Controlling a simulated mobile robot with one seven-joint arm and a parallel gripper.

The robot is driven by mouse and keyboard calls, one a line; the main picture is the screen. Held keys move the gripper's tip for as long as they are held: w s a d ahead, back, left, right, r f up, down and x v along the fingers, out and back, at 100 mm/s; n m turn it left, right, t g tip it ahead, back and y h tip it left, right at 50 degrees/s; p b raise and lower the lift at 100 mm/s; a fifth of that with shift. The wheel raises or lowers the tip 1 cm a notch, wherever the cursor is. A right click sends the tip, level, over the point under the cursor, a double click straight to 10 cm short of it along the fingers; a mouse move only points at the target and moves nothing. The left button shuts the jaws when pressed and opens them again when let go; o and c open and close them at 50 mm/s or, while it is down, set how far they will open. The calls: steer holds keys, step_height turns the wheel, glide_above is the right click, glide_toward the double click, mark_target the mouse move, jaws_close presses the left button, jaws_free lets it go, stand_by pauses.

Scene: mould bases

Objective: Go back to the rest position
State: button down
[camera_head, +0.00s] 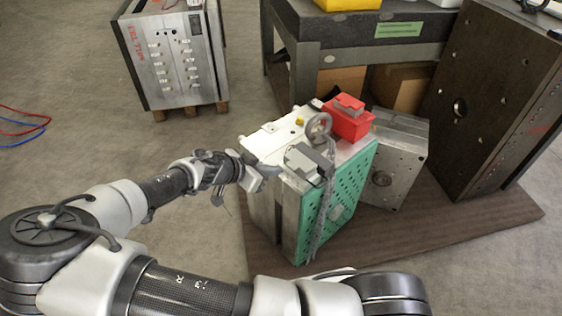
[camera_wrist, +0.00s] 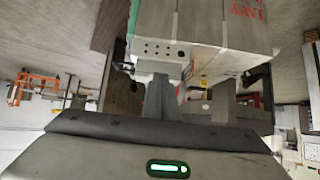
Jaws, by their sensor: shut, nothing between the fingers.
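My gripper (camera_head: 262,176) is at the left side of the near mould base (camera_head: 268,144), close to its upper edge. I cannot tell whether it touches the block. In the wrist view, my gripper (camera_wrist: 160,95) is shut with nothing held. The mould base has a pale top, grey metal sides and a green perforated face. In the wrist view, a pale block (camera_wrist: 205,30) with red lettering fills the upper middle, beyond the fingers. My arm reaches across the lower left of the head view, bent at the elbow.
On the near mould base are a red box (camera_head: 347,122), a grey box (camera_head: 306,162), a lifting ring (camera_head: 319,126) and a hanging chain. A dark plate (camera_head: 490,100) leans at right on a brown mat (camera_head: 420,232). Another mould base (camera_head: 170,55) stands behind. The left floor is mostly clear.

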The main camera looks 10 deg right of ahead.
steer(key=shift+s+a+f, duration=0.3)
steer(key=shift+s+a, duration=0.05)
steer(key=shift+a, duration=0.25)
steer(key=shift+s+a+f, duration=0.3)
steer(key=shift+s+a, duration=0.1)
steer(key=shift+a, duration=0.25)
steer(key=shift+s+a+f, duration=0.3)
steer(key=shift+s+a, duration=0.05)
steer(key=shift+a, duration=0.25)
steer(key=s+d+r+g+y, duration=0.1)
steer(key=s+r+g+y, duration=0.1)
steer(key=s+g+y, duration=0.45)
steer(key=s+d+r+n+t+y, duration=0.15)
steer(key=s+r+n, duration=0.25)
steer(key=r, duration=0.6)
steer(key=s+r+n+t+y, duration=0.2)
steer(key=s+r+n+y, duration=0.15)
steer(key=r, duration=0.75)
steer(key=s+d+r+n+t+h, duration=0.3)
steer(key=s+d+r+n+t, duration=0.15)
steer(key=s+r, duration=0.4)
step_height(320, 180, up, 22)
steer(key=w+g+p, duration=0.1)
steer(key=p, duration=2.1)
steer(key=shift+d, duration=0.3)
steer(key=shift+w+r+y, duration=0.1)
steer(key=shift+y, duration=0.15)
